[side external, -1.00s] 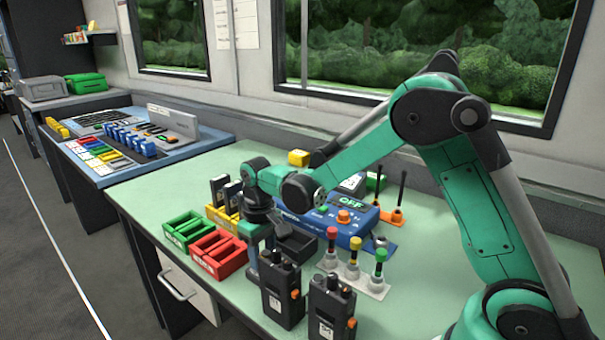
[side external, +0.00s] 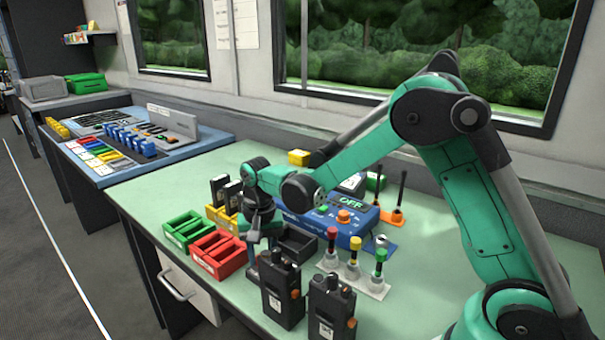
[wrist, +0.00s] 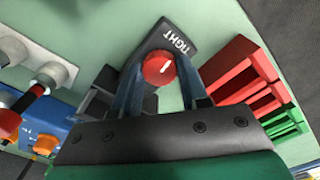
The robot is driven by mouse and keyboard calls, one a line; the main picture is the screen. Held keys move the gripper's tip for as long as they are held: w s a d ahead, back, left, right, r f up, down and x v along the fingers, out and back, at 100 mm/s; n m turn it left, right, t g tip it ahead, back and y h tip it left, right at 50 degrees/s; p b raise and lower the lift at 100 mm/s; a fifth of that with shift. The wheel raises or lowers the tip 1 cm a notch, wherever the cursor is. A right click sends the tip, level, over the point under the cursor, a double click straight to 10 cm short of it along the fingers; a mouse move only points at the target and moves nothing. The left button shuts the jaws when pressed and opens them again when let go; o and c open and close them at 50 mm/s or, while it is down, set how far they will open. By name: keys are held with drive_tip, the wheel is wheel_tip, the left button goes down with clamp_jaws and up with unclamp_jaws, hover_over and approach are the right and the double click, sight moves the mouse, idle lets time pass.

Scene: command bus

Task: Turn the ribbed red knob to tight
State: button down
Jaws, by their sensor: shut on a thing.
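In the wrist view the red knob (wrist: 158,69) sits on a dark plate that carries the word TIGHT (wrist: 179,38) in white. A short white mark on the knob's top points up and right, roughly toward the word. My gripper (wrist: 158,78) has its two blue-grey fingers on either side of the knob, shut on it. In the side view my gripper (side external: 262,238) reaches down behind the handheld radios, and the knob is hidden there.
Two black radios (side external: 281,290) stand at the table's front edge. Red trays (side external: 219,253) and green trays (side external: 189,230) lie to the left. A dark open bin (side external: 298,244), a blue OFF box (side external: 335,218) and small coloured-topped levers (side external: 354,262) stand to the right.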

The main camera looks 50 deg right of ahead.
idle(0.5)
drive_tip(key=shift+c, duration=2.3)
unclamp_jaws()
drive_tip(key=shift+r, duration=0.15)
drive_tip(key=shift+r, duration=2.7)
drive_tip(key=shift+f, duration=0.1)
wheel_tip(320, 180, down, 6)
drive_tip(key=shift+r, duration=0.2)
drive_tip(key=shift+n, duration=0.7)
